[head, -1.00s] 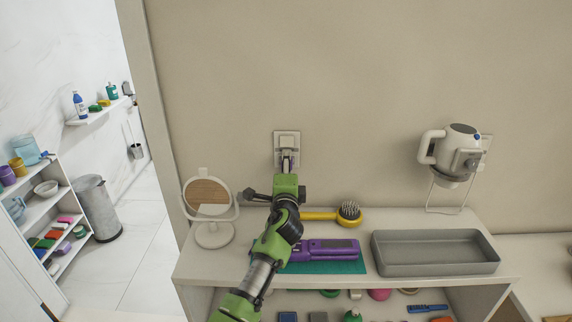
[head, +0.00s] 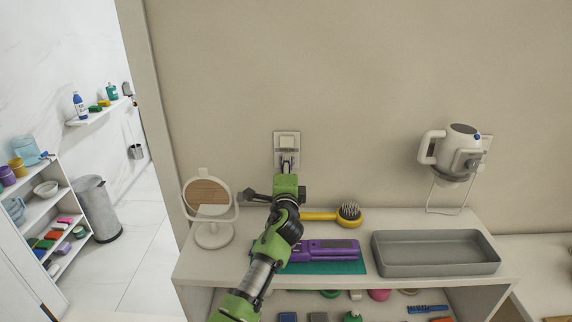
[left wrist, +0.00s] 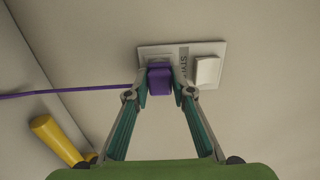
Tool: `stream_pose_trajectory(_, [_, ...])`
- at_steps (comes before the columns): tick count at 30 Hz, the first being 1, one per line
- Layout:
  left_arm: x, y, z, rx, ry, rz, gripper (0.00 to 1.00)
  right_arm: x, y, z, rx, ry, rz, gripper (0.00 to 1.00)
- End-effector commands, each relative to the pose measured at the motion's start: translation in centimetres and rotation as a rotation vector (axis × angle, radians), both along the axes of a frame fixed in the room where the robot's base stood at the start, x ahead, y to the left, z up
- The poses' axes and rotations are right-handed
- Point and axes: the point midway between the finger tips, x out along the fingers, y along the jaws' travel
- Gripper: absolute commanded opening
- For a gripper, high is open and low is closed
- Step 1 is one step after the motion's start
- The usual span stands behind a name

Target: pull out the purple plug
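The purple plug (left wrist: 160,79) sits in a wall plate (left wrist: 158,55) marked with lettering, beside a white switch. Its purple cord (left wrist: 70,91) runs off to the left in the left wrist view. My left gripper (left wrist: 161,84) has one finger along each side of the plug, and both appear to touch it. In the head view my left gripper (head: 287,163) reaches up to the same wall plate (head: 286,141) and hides the plug. A purple hair straightener (head: 325,250) lies on a teal mat below. My right gripper is not in view.
On the counter stand a round mirror (head: 210,195), a yellow hairbrush (head: 348,213) and a grey tray (head: 436,264). A hair dryer (head: 457,148) hangs in a wall holder at the right. The wall around the plate is clear.

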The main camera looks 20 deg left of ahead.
Motion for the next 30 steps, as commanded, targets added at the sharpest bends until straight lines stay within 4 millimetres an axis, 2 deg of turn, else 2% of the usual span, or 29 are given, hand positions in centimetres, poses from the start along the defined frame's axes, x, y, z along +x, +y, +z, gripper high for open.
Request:
stream_pose_trajectory(1, [0.0,0.0,0.0,0.000,0.000,0.000,0.05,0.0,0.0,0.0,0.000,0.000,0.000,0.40])
stream_pose_trajectory(2, [0.0,0.0,0.0,0.000,0.000,0.000,0.00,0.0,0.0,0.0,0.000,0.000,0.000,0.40])
stream_pose_trajectory(8, [-0.1,0.0,0.0,0.000,0.000,0.000,0.00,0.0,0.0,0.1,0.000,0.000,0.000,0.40])
stream_pose_trajectory(30, [-2.9,-0.9,0.1,0.000,0.000,-0.001,0.00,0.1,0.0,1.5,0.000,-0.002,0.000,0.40])
